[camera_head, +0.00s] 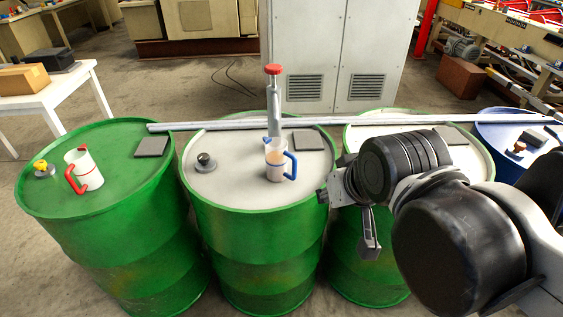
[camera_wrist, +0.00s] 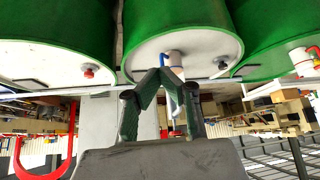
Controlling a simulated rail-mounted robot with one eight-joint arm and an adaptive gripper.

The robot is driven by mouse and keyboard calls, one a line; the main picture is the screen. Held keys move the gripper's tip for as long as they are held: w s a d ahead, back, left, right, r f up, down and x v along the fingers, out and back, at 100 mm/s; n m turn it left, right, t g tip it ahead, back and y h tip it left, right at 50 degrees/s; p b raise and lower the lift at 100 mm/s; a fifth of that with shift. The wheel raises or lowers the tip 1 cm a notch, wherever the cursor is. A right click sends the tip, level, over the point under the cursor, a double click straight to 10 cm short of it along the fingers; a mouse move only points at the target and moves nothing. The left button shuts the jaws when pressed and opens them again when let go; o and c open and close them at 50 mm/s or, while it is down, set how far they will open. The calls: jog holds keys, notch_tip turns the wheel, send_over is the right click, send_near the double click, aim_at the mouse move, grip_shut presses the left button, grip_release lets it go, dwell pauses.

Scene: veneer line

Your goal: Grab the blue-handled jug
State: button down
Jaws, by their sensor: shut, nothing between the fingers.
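The blue-handled jug (camera_head: 274,163) stands upright on the pale top of the middle green drum (camera_head: 222,172). It is whitish with an orange-tan patch, and its blue handle is on the right side. In the wrist view the jug (camera_wrist: 174,60) shows beyond the fingers, partly covered by them. My gripper (camera_head: 370,245) is to the right of the jug and apart from it, in front of the right green drum. In the wrist view its two fingertips (camera_wrist: 161,75) meet, with nothing held between them.
A grey pump with a red top (camera_head: 273,90) rises just behind the jug. A black knob (camera_head: 204,162) and a dark square plate (camera_head: 308,140) share its drum. A red-handled jug (camera_head: 85,170) stands on the left drum. A long pale rail (camera_head: 230,124) runs behind.

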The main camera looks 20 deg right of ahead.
jog(key=c, duration=0.6)
grip_release()
jog(key=shift+o, duration=0.2)
